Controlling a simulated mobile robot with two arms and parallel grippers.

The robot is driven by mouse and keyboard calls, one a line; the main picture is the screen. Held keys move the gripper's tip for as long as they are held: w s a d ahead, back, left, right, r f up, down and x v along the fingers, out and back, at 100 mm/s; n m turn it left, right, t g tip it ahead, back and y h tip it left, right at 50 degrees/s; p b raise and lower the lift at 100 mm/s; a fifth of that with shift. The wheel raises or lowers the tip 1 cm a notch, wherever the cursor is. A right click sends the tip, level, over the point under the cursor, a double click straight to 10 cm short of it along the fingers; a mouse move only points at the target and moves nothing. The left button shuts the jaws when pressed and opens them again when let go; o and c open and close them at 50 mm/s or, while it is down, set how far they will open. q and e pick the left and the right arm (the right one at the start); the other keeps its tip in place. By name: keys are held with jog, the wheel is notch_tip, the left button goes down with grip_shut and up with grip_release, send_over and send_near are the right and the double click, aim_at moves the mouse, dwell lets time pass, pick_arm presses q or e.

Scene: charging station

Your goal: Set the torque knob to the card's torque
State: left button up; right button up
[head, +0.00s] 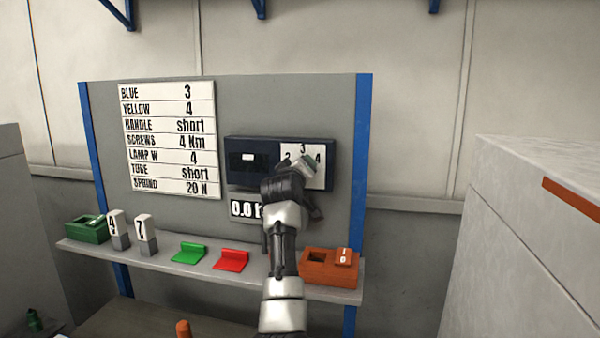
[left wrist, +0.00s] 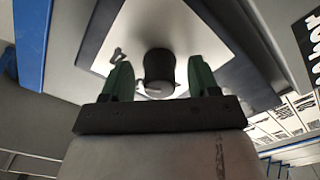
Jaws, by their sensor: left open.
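The card (head: 168,138) on the board lists several lines, among them "SCREWS 4 Nm". The dark blue torque unit (head: 252,142) has a white dial face (head: 318,178) with 2, 3 and 4 visible. My left gripper (head: 308,165) is in front of the dial and hides the knob in the head view. In the left wrist view, the black round knob (left wrist: 159,66) lies between the green fingertips of the open gripper (left wrist: 160,80), with gaps showing beside it. A small grey mark shows on the dial left of the knob. The knob's setting cannot be read. My right gripper is not in view.
A display (head: 243,209) below the unit is partly covered by my arm. The shelf (head: 135,254) holds a green box (head: 87,230), numbered blocks, green (head: 189,252) and red (head: 231,260) pieces, and an orange box (head: 318,268). A grey cabinet (head: 535,220) stands at right.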

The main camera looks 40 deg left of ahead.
pick_arm(q)
jog(key=shift+s, duration=0.1)
jog(key=shift+s+d+b, duration=0.15)
jog(key=shift+s+b, duration=0.1)
jog(key=shift+b, duration=0.05)
jog(key=b+v, duration=0.4)
jog(key=v, duration=0.6)
